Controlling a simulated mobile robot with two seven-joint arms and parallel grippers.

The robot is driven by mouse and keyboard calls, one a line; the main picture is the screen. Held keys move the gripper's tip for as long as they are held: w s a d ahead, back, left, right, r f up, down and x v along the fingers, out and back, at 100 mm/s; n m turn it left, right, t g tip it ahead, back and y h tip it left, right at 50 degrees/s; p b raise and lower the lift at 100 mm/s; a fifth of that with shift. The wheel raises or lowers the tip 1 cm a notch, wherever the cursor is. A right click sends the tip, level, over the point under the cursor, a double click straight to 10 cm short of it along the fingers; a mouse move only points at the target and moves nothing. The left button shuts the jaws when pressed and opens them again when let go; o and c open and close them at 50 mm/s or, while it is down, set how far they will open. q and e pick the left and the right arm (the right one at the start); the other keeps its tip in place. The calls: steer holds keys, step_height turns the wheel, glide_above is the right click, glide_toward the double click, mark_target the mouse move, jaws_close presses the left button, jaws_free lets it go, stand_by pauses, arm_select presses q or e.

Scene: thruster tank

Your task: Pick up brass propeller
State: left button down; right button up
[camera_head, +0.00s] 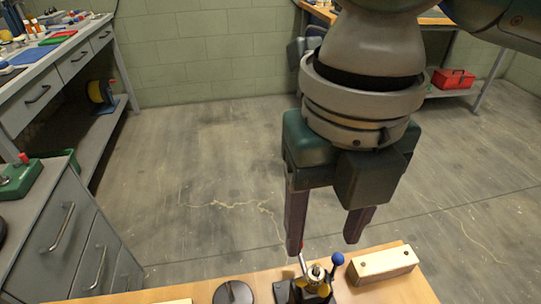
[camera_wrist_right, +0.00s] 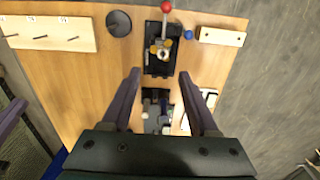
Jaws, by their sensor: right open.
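A small brass-coloured part, which looks like the brass propeller (camera_wrist_right: 158,48), sits on a black fixture (camera_wrist_right: 160,66) with a red-knobbed lever. In the head view the brass part (camera_head: 316,272) shows near the bottom edge, small and partly cut off with its fixture. My right gripper (camera_head: 325,240) is open and empty, pointing down above the table. In the right wrist view its two fingertips (camera_wrist_right: 159,74) are spread on either side of the fixture's near end, short of the brass part. A dark purple finger, apparently my left gripper's (camera_wrist_right: 12,116), shows at the left edge.
The wooden table (camera_wrist_right: 75,85) also holds a dark round disc (camera_wrist_right: 118,23), a pale block (camera_head: 381,264), a board with several pegs (camera_wrist_right: 48,33) and a blue knob (camera_head: 337,259). Another black fixture (camera_wrist_right: 156,97) lies between my right fingers. Grey drawers (camera_head: 58,240) stand at left.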

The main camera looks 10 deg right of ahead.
mark_target(319, 266)
step_height(319, 266, down, 4)
steer(key=shift+s+d+r, duration=0.1)
steer(key=shift+r, duration=0.05)
steer(key=f, duration=0.3)
steer(key=f+b, duration=0.1)
steer(key=f, duration=0.1)
steer(key=shift+w+d+f, duration=0.15)
steer(key=shift+w+f, duration=0.1)
jaws_close()
stand_by(0.3)
